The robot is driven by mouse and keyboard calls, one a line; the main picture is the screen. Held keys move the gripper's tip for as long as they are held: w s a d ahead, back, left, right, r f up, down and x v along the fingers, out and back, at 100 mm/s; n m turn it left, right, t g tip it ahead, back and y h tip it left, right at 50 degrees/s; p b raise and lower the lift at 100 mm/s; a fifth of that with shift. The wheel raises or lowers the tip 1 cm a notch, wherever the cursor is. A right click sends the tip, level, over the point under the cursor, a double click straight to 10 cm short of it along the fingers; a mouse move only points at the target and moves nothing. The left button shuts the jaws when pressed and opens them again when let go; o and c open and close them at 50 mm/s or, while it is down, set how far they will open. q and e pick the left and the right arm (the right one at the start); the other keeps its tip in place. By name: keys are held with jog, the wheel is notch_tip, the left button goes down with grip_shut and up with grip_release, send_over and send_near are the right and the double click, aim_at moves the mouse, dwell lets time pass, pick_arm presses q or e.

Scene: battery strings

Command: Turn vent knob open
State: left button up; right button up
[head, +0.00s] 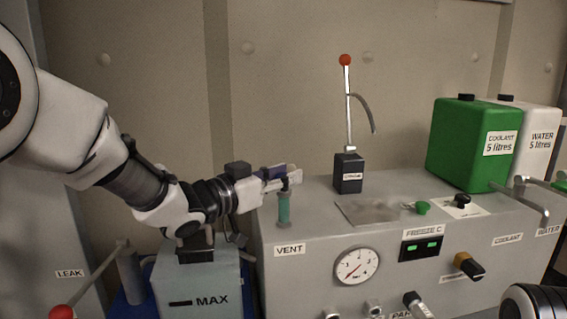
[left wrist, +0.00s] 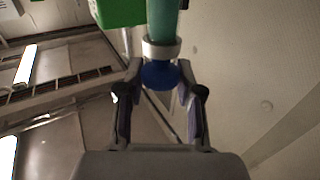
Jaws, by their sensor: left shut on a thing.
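The vent post is a green tube (head: 284,208) standing at the left end of the grey console, above the VENT label (head: 289,250). In the left wrist view, the green tube (left wrist: 163,20) has a pale collar (left wrist: 160,48) and a blue vent knob (left wrist: 159,75) at its end. My left gripper (head: 285,178) reaches in from the left at the top of the post. Its fingers are on both sides of the blue knob, shut on it. In the head view the fingers largely hide the knob.
The console (head: 380,210) carries a pump lever with a red ball (head: 345,60), a green coolant tank (head: 460,143), a white water tank (head: 537,150) and a pressure gauge (head: 356,266). A grey MAX box (head: 205,285) stands below my left arm.

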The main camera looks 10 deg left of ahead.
pick_arm(q)
jog(key=m+g+h+p, duration=0.3)
jog(key=g+p, duration=0.1)
jog(key=m+g+h+p, duration=0.3)
jog(key=g+p, duration=0.1)
jog(key=m+g+p, duration=0.1)
jog(key=g, duration=0.1)
jog(key=m+g+h+p, duration=0.1)
jog(key=m+g, duration=0.1)
jog(key=shift+w+f, duration=0.1)
jog(key=shift+f, duration=0.05)
jog(key=m+g, duration=0.2)
jog(key=g, duration=0.2)
jog(key=shift+f+m+p, duration=0.15)
jog(key=shift+m+p, duration=0.2)
jog(key=shift+m, duration=0.05)
jog(key=shift+d+m+g+y+p, duration=0.1)
jog(key=shift+m+g+y+p, duration=0.3)
jog(key=shift+m+g, duration=0.7)
jog(key=shift+m+g+y+p, duration=0.2)
jog(key=shift+m+g+p, duration=0.3)
jog(key=shift+g, duration=1.1)
jog(key=o, duration=0.9)
jog(key=shift+c, duration=0.2)
jog(key=shift+o, duration=1.3)
jog(key=shift+d, duration=0.1)
